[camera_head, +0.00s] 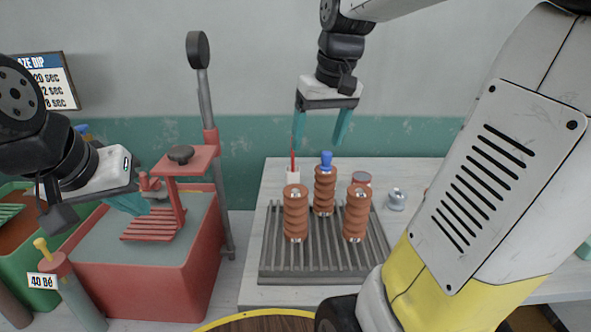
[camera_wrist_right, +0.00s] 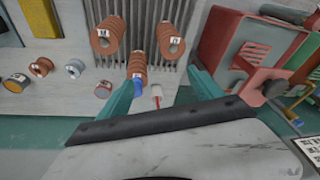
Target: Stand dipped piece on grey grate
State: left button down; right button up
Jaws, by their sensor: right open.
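The grey grate (camera_head: 280,262) lies on the white table. Three ribbed terracotta pieces stand upright on it: a left one (camera_head: 296,212), a right one (camera_head: 356,212) and a rear one (camera_head: 324,190) with a blue top (camera_head: 326,160). They also show in the right wrist view, the rear one (camera_wrist_right: 137,62) nearest the fingers. I cannot tell from their surfaces which is dipped. My right gripper (camera_head: 319,143) is open and empty above the rear piece, fingers pointing down. My left gripper (camera_head: 145,206) is at the red dip rack's (camera_head: 180,215) small handle; its finger gap is hidden.
A red tank (camera_head: 130,285) of grey liquid stands left, with a post (camera_head: 205,90) behind it. A green bin (camera_head: 60,262) is further left. A white holder with a red stick (camera_head: 292,176) is behind the grate. Small spools (camera_head: 397,199) sit right of it.

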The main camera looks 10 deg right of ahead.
jog(key=s+a+f+t, duration=0.1)
jog(key=s+a, duration=0.1)
jog(key=s, duration=0.3)
jog(key=s+a+f+t+y, duration=0.1)
jog(key=s+a+f+t, duration=0.1)
jog(key=s, duration=0.4)
jog(key=shift+a+f+m, duration=0.2)
jog(key=shift+a+m, duration=0.1)
jog(key=shift+a, duration=0.45)
